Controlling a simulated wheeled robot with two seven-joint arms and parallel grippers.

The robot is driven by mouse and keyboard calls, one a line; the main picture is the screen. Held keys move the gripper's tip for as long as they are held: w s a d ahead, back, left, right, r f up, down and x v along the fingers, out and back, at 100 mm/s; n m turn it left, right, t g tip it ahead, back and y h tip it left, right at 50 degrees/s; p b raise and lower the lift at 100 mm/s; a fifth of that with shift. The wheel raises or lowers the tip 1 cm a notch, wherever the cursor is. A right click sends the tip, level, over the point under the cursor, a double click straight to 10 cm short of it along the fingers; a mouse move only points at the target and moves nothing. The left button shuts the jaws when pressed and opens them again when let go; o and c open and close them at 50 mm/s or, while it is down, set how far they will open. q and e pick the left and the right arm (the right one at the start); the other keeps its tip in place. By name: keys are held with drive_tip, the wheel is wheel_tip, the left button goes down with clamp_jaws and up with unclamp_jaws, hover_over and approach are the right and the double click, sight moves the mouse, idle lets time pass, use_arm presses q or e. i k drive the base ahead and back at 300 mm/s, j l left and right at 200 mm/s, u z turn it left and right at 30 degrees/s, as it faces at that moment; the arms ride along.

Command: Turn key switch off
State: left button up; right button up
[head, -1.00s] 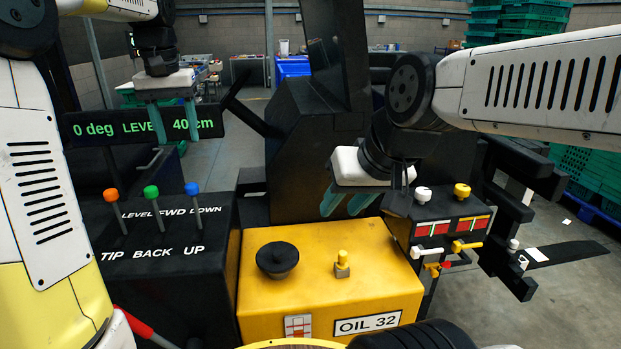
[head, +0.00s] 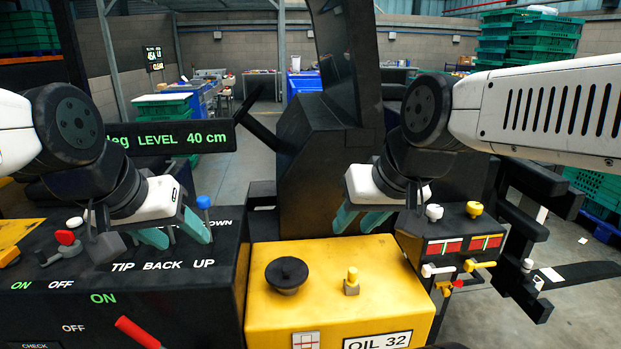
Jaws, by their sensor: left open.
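The black panel at the left carries a red knob (head: 66,238) on a dark mount, with green ON and white OFF labels in front of it. I cannot tell for sure whether this knob is the key switch. A red lever (head: 137,332) lies lower, near a second ON and OFF pair. My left gripper (head: 176,237) is open and empty, above the levers on the panel, to the right of the red knob. It hides most of the levers; a blue-topped one (head: 204,207) still shows. My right gripper (head: 358,222) is open and empty, above the back of the yellow box.
The yellow box (head: 330,310) has a black cap (head: 287,274) and a yellow fitting (head: 352,282) on top. A black post (head: 340,70) rises behind it. A valve block (head: 465,245) with small handles stands at the right. A sign (head: 165,138) reads LEVEL 40 cm.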

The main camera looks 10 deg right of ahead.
sight(65, 252)
drive_tip(key=z, duration=1)
drive_tip(key=k+u, duration=0.1)
drive_tip(key=u, duration=2.35)
drive_tip(key=i+j, duration=0.15)
drive_tip(key=i, duration=0.4)
